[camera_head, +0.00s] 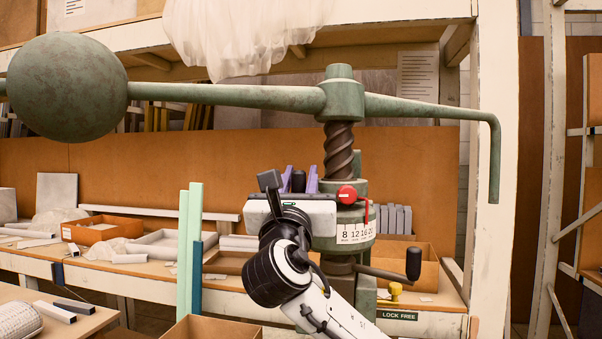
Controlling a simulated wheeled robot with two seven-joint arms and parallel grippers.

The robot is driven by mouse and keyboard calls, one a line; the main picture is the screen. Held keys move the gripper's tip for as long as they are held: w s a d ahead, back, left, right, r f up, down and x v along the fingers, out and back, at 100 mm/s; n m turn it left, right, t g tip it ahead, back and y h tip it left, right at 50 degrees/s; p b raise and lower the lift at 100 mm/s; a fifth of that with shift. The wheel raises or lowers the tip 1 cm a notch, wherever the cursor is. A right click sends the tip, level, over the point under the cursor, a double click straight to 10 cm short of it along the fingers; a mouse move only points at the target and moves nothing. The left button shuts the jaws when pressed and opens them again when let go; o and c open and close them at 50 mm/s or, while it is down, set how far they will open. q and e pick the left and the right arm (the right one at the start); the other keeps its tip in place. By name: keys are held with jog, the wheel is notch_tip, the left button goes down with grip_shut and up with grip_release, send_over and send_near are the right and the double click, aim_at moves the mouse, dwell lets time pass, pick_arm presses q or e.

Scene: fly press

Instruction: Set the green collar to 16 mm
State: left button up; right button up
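The green collar (349,215) sits on the press column under the screw (339,150). Its white scale band (352,235) reads 8, 12, 16 and 20. A thin red pointer (367,212) ends just above the band, close to the 16; I cannot read the exact setting. A red knob (347,194) is on the collar's front. My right gripper (299,180) is just left of the collar, its body covering the collar's left side. Its two purple fingers stand apart with something dark between them; I cannot tell whether it is held. My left gripper is out of view.
The press's long arm (230,95) crosses above, with a heavy ball (68,88) at left and a bent handle (494,160) at right. A black-knobbed crank (413,263) and yellow knob (395,290) sit low right, above a "LOCK FREE" label. Upright bars (190,245) stand left.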

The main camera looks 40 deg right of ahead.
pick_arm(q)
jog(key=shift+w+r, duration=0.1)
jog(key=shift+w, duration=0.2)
